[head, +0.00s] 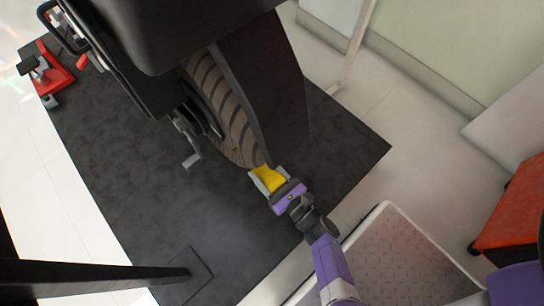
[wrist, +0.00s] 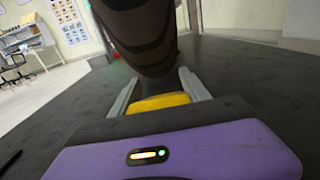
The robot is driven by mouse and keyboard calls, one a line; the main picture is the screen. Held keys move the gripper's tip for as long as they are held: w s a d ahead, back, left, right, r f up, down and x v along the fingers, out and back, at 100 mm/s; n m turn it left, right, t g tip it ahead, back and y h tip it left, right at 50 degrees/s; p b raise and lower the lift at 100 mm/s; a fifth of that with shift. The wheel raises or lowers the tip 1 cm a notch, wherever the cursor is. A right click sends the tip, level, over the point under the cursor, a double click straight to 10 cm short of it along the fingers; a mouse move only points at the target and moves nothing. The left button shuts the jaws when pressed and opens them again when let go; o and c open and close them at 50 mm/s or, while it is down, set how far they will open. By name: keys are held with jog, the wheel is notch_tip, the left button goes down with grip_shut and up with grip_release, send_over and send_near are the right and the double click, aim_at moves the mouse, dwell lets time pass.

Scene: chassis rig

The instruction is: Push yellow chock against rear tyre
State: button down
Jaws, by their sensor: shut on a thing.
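The yellow chock (head: 268,179) is low on the dark mat, at the near foot of the rear tyre (head: 228,112). My gripper (head: 268,181) is shut on the chock, with one finger on each side of it. In the wrist view the chock (wrist: 160,102) sits between the two grey fingers (wrist: 158,92), with the tyre (wrist: 148,50) rising directly beyond it. The chock looks very close to the tread, but I cannot tell whether they touch. The chock's far face is hidden.
The dark mat (head: 110,130) lies under the vehicle. A black fender (head: 262,85) overhangs the tyre. A red stand (head: 50,75) is at the far left. A white-edged patterned panel (head: 395,265) and a red-orange box (head: 515,210) are at right.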

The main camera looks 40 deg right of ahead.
jog(key=shift+w+a+r, duration=0.1)
jog(key=shift+w+a, duration=0.1)
jog(key=shift+a, duration=0.1)
jog(key=shift+r+y, duration=0.1)
jog(key=shift+y, duration=0.3)
jog(key=shift+b, duration=0.35)
jog(key=shift+w+f+b, duration=0.55)
jog(key=shift+w+b, duration=0.35)
jog(key=shift+b, duration=0.1)
jog(key=shift+w, duration=0.35)
jog(key=shift+w+f, duration=0.4)
jog(key=shift+w, duration=0.5)
jog(key=shift+w+f, duration=0.4)
jog(key=shift+w, duration=0.45)
jog(key=shift+w, duration=0.3)
